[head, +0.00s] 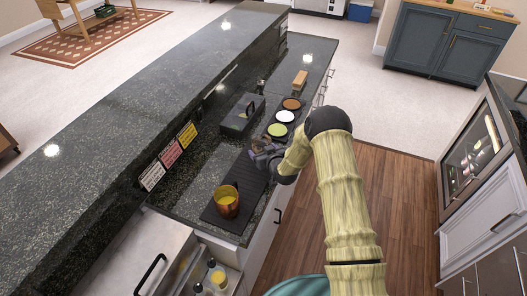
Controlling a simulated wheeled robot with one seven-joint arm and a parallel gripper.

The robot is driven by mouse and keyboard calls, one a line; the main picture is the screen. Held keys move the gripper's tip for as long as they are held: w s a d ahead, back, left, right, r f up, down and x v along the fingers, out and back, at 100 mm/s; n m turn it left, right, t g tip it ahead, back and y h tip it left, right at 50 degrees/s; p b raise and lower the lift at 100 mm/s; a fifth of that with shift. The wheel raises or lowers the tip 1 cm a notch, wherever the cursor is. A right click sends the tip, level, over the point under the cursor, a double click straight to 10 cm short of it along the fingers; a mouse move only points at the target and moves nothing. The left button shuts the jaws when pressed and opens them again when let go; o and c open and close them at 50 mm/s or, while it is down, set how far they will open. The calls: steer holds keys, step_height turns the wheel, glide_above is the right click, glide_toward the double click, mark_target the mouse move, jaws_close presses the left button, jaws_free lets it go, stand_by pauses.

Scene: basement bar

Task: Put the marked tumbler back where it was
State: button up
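A copper-orange cup (227,205) with a yellowish inside stands upright on the near part of a black ribbed mat (216,217) on the lower counter. It is the only tumbler-like vessel I can make out on the counter, and no mark on it is readable. My gripper (259,151) is over the far end of the mat, beyond the cup and apart from it. The fingers are small and dark against the dark counter, so their opening and anything between them cannot be made out.
Green (278,130), white (285,116) and brown (292,103) discs lie in a row beyond my gripper. A grey box (238,120) and a wooden block (300,79) stand nearby. The raised bar ledge (130,95) borders the left. Bottles (215,275) stand in the well in front.

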steer(key=shift+o, duration=0.5)
steer(key=shift+r, duration=0.2)
steer(key=shift+s+d+r, duration=0.15)
steer(key=shift+s+d, duration=0.1)
steer(key=shift+s, duration=0.3)
steer(key=b+v, duration=0.3)
steer(key=v, duration=0.7)
steer(key=shift+s+d, duration=0.15)
steer(key=shift+s, duration=0.15)
steer(key=shift+s+r, duration=0.15)
steer(key=shift+r, duration=0.05)
